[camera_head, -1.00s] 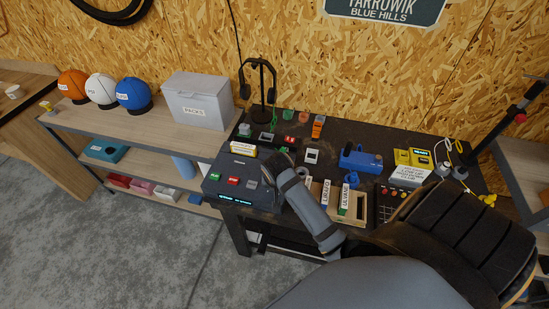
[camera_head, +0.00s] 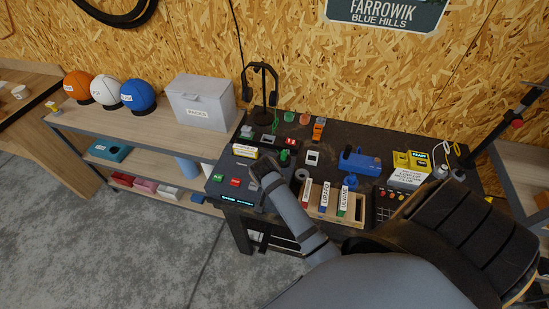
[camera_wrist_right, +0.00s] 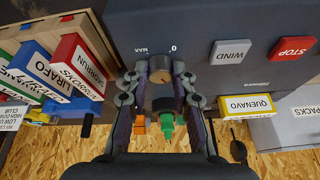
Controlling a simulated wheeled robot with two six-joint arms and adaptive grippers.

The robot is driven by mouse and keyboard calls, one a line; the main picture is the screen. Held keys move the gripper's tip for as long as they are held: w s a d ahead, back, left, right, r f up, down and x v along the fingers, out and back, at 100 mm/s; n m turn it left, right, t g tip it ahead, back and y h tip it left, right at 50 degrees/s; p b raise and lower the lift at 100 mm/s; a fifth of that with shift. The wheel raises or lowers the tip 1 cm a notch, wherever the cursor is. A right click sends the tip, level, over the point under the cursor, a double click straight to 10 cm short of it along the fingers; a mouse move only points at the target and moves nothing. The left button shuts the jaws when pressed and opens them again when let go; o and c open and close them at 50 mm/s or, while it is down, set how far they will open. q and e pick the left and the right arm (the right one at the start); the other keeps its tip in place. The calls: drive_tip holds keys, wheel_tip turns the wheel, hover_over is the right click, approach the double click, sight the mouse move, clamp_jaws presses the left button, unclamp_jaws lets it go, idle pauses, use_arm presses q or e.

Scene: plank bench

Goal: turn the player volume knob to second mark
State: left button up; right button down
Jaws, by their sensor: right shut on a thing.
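The player (camera_head: 216,190) is a dark grey box at the front left of the black bench, with green, red and grey keys. In the right wrist view its face (camera_wrist_right: 205,25) shows WIND and STOP keys and the printed marks 0 and MAX. My right gripper (camera_wrist_right: 160,82) is shut on the knob, one finger on each side. In the head view the right gripper (camera_head: 259,168) is over the player's right part and hides the knob. My left gripper is not in view.
A yellow-and-white QUENAVO case (camera_wrist_right: 247,105) lies by the player's back. A wooden tray (camera_head: 359,208) of labelled cases stands to the right. A headphone stand (camera_head: 262,95) is behind. A blue device (camera_head: 360,161) and yellow box (camera_head: 410,160) are further right.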

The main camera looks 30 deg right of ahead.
drive_tip(key=shift+w+r, duration=0.1)
drive_tip(key=c, duration=1.1)
unclamp_jaws()
drive_tip(key=shift+a+r, duration=0.1)
drive_tip(key=shift+r, duration=0.2)
drive_tip(key=v, duration=0.6)
drive_tip(key=shift+s+r, duration=0.25)
drive_tip(key=shift+r, duration=0.1)
drive_tip(key=shift+a, duration=0.1)
